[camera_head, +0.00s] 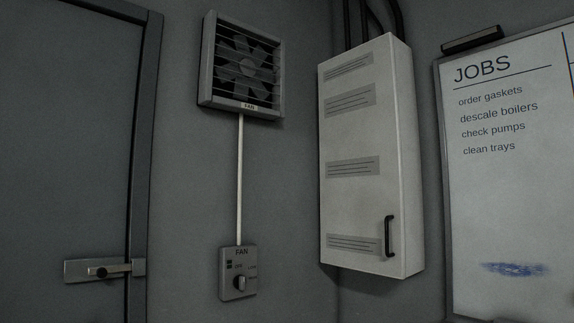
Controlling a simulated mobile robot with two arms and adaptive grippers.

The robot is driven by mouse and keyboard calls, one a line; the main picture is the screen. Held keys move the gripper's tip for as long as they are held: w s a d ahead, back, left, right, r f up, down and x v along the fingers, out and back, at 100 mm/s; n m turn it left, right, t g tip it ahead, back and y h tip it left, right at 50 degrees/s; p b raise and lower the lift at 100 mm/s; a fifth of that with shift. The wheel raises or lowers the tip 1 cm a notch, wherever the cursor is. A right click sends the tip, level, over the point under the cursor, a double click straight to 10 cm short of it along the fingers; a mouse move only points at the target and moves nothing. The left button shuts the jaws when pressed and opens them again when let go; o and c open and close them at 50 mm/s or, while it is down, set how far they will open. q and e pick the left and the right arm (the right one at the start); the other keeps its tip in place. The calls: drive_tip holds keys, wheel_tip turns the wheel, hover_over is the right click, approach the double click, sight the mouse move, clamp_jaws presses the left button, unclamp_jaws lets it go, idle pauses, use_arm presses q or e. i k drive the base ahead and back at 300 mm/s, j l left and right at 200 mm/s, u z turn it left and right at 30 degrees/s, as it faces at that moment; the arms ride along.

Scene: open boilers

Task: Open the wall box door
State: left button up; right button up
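The wall box (350,218) is a tall, pale grey cabinet fixed high on the wall, right of the middle in the head view. Its door (350,125) is shut and carries several louvred vent panels. A dark vertical bar handle (390,236) sits near the door's lower right edge. Nothing touches the handle. Neither of my grippers shows in this view.
A wall fan (243,66) and its control box (238,273) are left of the wall box, joined by a pale conduit (240,180). A grey door (65,130) with a slide bolt (104,270) is at far left. A JOBS whiteboard (515,215) hangs at right. Dark pipes run above the wall box.

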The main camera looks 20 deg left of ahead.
sight(361, 216)
drive_tip(key=u, duration=0.1)
drive_tip(key=i+j+z, duration=0.1)
drive_tip(key=i+j, duration=0.85)
